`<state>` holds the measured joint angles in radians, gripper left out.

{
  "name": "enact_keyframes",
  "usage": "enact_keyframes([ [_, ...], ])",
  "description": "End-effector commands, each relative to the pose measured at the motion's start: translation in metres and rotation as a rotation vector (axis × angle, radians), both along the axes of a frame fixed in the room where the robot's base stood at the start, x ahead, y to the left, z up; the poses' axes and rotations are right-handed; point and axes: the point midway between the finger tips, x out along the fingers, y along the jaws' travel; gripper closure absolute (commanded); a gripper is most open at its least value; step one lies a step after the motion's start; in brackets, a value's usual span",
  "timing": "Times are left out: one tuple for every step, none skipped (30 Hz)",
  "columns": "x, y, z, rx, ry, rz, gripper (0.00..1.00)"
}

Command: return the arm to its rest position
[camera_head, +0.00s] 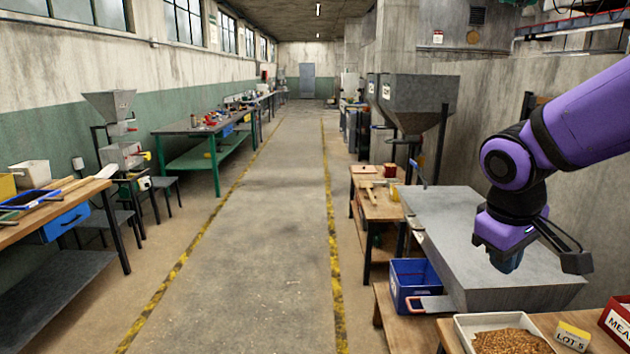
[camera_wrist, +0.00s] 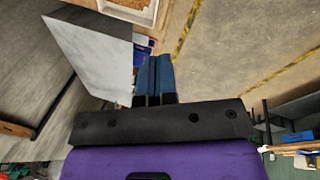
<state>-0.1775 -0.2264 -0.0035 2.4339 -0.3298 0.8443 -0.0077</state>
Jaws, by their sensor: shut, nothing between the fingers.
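My purple arm comes in from the right in the head view, bent at a dark joint. My gripper (camera_head: 507,260) points down above the grey slab-topped bench (camera_head: 440,225), with clear space around its tip. In the wrist view my gripper (camera_wrist: 154,72) shows as two blue fingers side by side, shut with nothing between them. The grey slab also shows in the wrist view (camera_wrist: 95,50), to the left of the fingers.
A white tray of grain (camera_head: 505,340), a yellow "LOT 5" block (camera_head: 572,335) and a red-and-white box (camera_head: 618,320) sit at the lower right. A blue bin (camera_head: 415,280) stands left of the slab. A hopper (camera_head: 420,100) stands behind. The aisle (camera_head: 250,230) is clear.

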Motion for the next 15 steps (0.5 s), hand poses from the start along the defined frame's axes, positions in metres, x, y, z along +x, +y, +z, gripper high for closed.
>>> enact_keyframes([
  [-0.01, -0.003, 0.011, 0.025, -0.032, -0.032, 1.0],
  [-0.015, -0.005, 0.016, 0.041, -0.048, -0.051, 1.0],
  [-0.022, -0.007, 0.023, 0.061, -0.069, -0.074, 1.0],
  [-0.027, -0.007, 0.028, 0.076, -0.084, -0.091, 1.0],
  [-0.032, -0.009, 0.033, 0.092, -0.1, -0.108, 1.0],
  [-0.04, -0.01, 0.039, 0.112, -0.121, -0.131, 1.0],
  [-0.045, -0.011, 0.043, 0.128, -0.137, -0.147, 1.0],
  [-0.051, -0.011, 0.047, 0.144, -0.153, -0.162, 1.0],
  [-0.058, -0.012, 0.053, 0.165, -0.176, -0.184, 1.0],
  [-0.063, -0.013, 0.057, 0.18, -0.192, -0.199, 1.0],
  [-0.069, -0.013, 0.06, 0.197, -0.207, -0.213, 1.0],
  [-0.076, -0.013, 0.065, 0.216, -0.227, -0.232, 1.0],
  [-0.082, -0.013, 0.068, 0.232, -0.242, -0.245, 1.0],
  [-0.087, -0.013, 0.071, 0.245, -0.256, -0.257, 1.0],
  [-0.093, -0.013, 0.074, 0.263, -0.274, -0.272, 1.0],
])
